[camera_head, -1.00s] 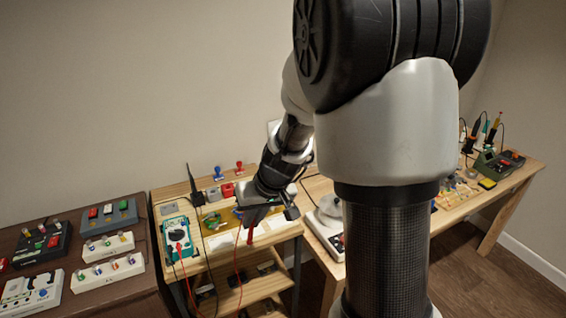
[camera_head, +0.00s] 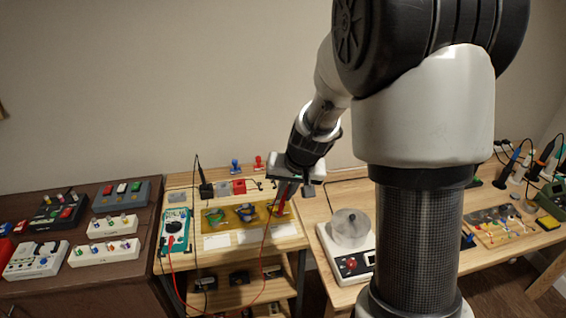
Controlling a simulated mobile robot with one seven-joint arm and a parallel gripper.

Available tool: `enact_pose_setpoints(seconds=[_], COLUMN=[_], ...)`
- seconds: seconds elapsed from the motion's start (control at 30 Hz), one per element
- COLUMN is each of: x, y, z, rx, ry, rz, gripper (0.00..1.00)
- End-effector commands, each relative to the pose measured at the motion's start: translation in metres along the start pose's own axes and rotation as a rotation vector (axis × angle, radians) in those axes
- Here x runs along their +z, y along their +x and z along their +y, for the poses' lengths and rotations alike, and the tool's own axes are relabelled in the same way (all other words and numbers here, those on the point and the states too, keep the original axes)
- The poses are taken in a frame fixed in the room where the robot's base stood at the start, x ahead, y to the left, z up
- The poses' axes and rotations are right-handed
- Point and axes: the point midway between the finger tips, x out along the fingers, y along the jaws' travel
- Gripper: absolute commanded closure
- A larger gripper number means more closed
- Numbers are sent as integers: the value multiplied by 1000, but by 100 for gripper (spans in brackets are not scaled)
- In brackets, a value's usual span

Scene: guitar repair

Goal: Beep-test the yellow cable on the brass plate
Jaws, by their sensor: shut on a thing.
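My gripper (camera_head: 288,186) is shut on what looks like a red probe (camera_head: 281,203), over the right end of the brass plate (camera_head: 230,228). I cannot tell whether the tip touches anything. A red lead (camera_head: 264,250) hangs from it and loops down towards the teal multimeter (camera_head: 174,234) at the left of the bench. Small coiled cables lie on the plate: a green one (camera_head: 215,216) at left and a blue one (camera_head: 245,212) in the middle. Yellow shows near the right end, partly hidden by my gripper; I cannot tell which cable is the yellow one.
White cards (camera_head: 216,241) lie in front of the plate. A black upright thing (camera_head: 205,188), a grey block and a red block (camera_head: 239,186) stand behind. A scale (camera_head: 350,262) stands right; a dark table with switch boxes (camera_head: 103,251) stands left.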

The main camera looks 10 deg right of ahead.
Motion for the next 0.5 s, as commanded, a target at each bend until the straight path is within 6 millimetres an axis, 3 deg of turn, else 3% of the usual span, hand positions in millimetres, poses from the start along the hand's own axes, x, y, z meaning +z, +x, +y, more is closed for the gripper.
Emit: enact_pose_setpoints(seconds=[0.5], x=[-81], y=[19], z=[-8], rx=[187], ry=[467], rz=[101], gripper=[100])
